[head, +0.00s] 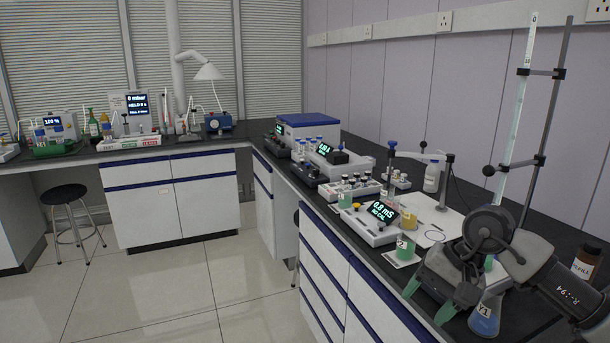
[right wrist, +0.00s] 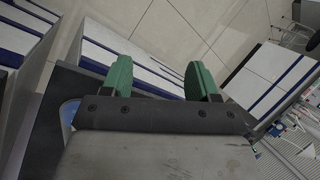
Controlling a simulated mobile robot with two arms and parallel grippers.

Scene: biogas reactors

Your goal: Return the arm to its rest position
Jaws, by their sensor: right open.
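My right arm comes in from the lower right in the head view. My right gripper (head: 428,300) has two green fingers spread apart with nothing between them, at the front edge of the dark bench (head: 365,258). It also shows open and empty in the right wrist view (right wrist: 162,78), with pale floor and white cabinets with blue trim beyond it. A flask of blue liquid (head: 484,320) marked Y1 stands close beside the gripper and is partly hidden by my arm. My left arm and gripper are not in view.
A small vessel of green liquid (head: 404,249) stands near the gripper, by a conductivity meter (head: 368,222). A tall burette (head: 517,110) on a stand rises behind my arm. A brown bottle (head: 586,262) stands at the right. The floor (head: 190,290) left of the bench is clear.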

